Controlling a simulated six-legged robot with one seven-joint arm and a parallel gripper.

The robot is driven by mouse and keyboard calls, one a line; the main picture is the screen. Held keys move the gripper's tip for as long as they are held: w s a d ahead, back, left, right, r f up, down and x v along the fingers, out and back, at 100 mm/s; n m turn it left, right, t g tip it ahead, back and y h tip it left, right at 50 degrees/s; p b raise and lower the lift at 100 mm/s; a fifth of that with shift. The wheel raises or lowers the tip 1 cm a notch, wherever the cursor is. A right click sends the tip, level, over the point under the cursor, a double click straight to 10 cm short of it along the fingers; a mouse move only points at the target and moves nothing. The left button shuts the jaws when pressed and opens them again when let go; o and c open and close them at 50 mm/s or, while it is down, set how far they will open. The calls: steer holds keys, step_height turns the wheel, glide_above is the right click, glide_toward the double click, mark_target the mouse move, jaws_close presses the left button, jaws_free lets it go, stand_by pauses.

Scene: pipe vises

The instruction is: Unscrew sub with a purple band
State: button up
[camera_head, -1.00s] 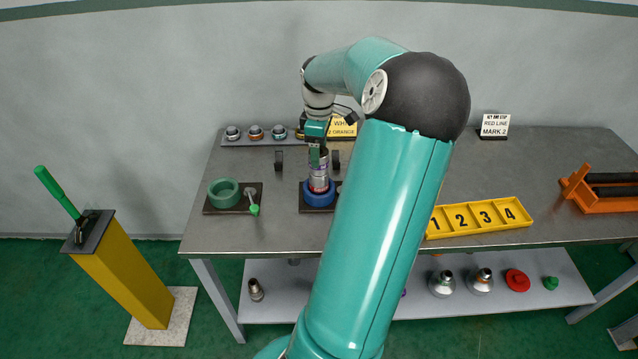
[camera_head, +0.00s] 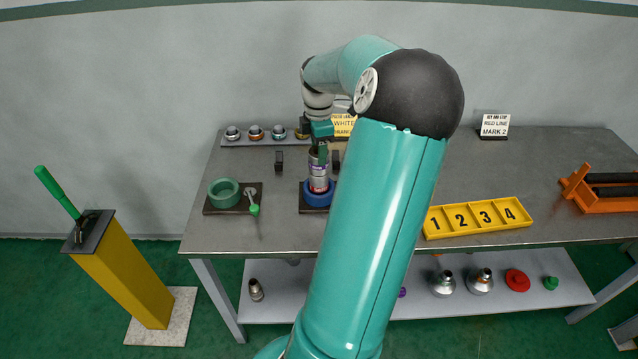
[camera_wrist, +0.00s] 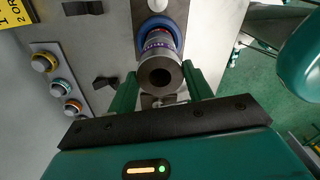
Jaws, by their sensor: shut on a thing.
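The sub is a grey metal cylinder (camera_head: 319,172) with a purple band and a reddish band. It stands upright in a blue ring vise (camera_head: 318,200) on a dark plate on the bench. My arm hides the right part of the vise plate. I cannot tell how far the sub's thread is engaged.
A green ring vise (camera_head: 222,193) with a green-tipped lever (camera_head: 253,206) stands to the left. Small black blocks (camera_head: 279,160) stand behind. A rack of capped fittings (camera_head: 256,133) and a sign (camera_head: 344,124) are at the back. A yellow numbered tray (camera_head: 480,217) lies right.

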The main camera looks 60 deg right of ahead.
steer(key=n, duration=0.6)
steer(key=shift+w, duration=0.1)
steer(key=shift+n, duration=1.4)
steer(key=shift+n, duration=1.2)
steer(key=o, duration=0.3)
steer(key=shift+w, duration=0.1)
steer(key=c, duration=0.3)
steer(key=shift+r, duration=0.7)
steer(key=shift+r, duration=1.9)
